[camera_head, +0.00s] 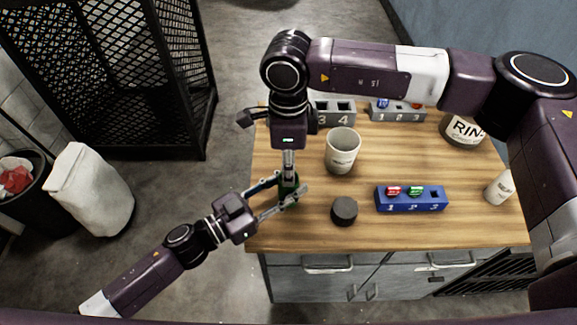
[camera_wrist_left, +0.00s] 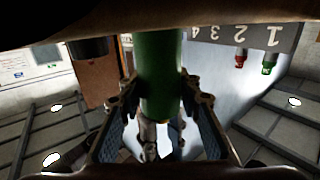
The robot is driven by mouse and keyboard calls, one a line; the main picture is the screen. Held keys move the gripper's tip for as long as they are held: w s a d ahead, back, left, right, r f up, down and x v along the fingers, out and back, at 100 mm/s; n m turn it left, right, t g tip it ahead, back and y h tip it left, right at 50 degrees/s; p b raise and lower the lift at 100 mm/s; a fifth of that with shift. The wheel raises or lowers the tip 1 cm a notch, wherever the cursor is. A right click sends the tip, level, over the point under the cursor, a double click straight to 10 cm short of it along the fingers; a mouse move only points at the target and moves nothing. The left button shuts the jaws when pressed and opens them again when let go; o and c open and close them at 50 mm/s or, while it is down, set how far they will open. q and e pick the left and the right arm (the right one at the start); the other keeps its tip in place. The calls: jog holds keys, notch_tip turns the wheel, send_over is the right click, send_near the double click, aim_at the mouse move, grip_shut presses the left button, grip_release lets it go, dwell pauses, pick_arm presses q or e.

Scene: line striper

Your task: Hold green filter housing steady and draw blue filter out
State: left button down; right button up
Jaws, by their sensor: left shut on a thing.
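The green filter housing (camera_head: 289,187) stands upright near the left edge of the wooden table. It also shows as a green cylinder (camera_wrist_left: 160,75) in the left wrist view. My left gripper (camera_head: 291,186) is shut on it, with one finger on each side. My right gripper (camera_head: 289,164) points down from above, its fingertips at the top of the housing. Whether those fingers grip anything is too small to tell. I cannot make out the blue filter; the housing's top is hidden by the right gripper.
A beige cup (camera_head: 341,152) stands close to the right gripper. A black round piece (camera_head: 344,211) and a blue numbered block (camera_head: 411,204) holding red and green pieces sit to the right. Grey numbered blocks (camera_head: 398,114), a RINSE-type canister (camera_head: 462,132) and a white bottle (camera_head: 499,188) stand farther off.

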grip_shut()
jog(key=shift+r, duration=0.75)
notch_tip(320, 180, up, 11)
jog(key=shift+f, duration=0.2)
dwell(1.6)
pick_arm(q)
jog(key=c, duration=1.3)
grip_release()
